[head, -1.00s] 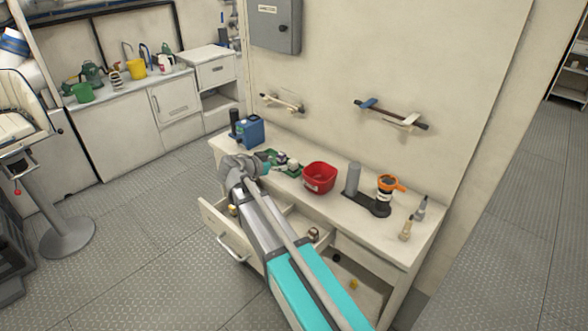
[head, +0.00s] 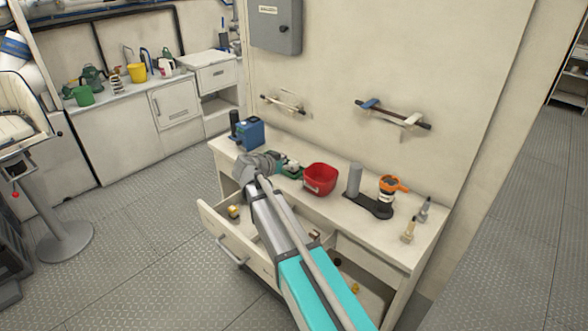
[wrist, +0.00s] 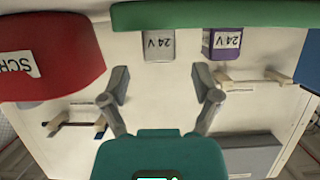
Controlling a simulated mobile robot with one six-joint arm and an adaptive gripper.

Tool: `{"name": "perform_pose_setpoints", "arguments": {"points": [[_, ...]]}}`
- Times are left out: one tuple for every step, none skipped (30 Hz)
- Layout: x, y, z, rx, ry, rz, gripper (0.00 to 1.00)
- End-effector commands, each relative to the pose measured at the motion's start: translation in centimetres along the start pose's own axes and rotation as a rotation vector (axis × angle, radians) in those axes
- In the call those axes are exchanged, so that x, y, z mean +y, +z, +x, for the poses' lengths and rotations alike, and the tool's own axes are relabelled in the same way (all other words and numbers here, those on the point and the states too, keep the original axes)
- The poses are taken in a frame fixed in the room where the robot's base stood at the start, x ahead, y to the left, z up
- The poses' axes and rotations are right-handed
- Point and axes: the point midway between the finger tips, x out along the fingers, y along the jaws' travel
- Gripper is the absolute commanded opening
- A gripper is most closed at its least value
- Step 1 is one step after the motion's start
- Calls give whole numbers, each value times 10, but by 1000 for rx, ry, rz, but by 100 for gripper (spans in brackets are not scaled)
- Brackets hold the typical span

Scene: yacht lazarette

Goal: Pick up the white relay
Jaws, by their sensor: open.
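The white relay (wrist: 158,46), marked 24 V, stands at the green tray (wrist: 225,14) in the wrist view, which looks upside down. A purple relay (wrist: 221,42), also marked 24 V, stands beside it. My gripper (wrist: 165,86) is open and empty, its two fingers spread apart short of the white relay, which sits between their lines. In the head view my gripper (head: 279,168) is low over the worktop at the left of the green tray (head: 293,173). A small pale block there looks like the white relay (head: 291,163); the purple one is hidden.
A red bin (head: 320,179) stands close to the tray on its right. A blue box (head: 250,133) is at the worktop's left end. A drawer (head: 237,245) hangs open below my arm.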

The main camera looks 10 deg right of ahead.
Motion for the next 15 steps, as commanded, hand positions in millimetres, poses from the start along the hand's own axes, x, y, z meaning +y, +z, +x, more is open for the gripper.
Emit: {"name": "perform_pose_setpoints", "arguments": {"points": [[-1,2,8,0,2,0,80],[-1,2,12,0,2,0,80],[-1,3,17,0,2,1,80],[-2,3,21,0,2,1,80],[-2,3,24,0,2,1,80],[-2,2,28,0,1,1,80],[-2,2,31,0,1,1,80],[-2,2,33,0,1,1,80],[-1,2,36,0,2,1,80],[-1,2,37,0,2,1,80],[-1,1,39,0,2,1,80],[-1,1,40,0,2,1,80],[-1,1,40,0,1,1,80],[0,1,40,0,1,1,80],[-1,0,40,0,1,1,80]]}}
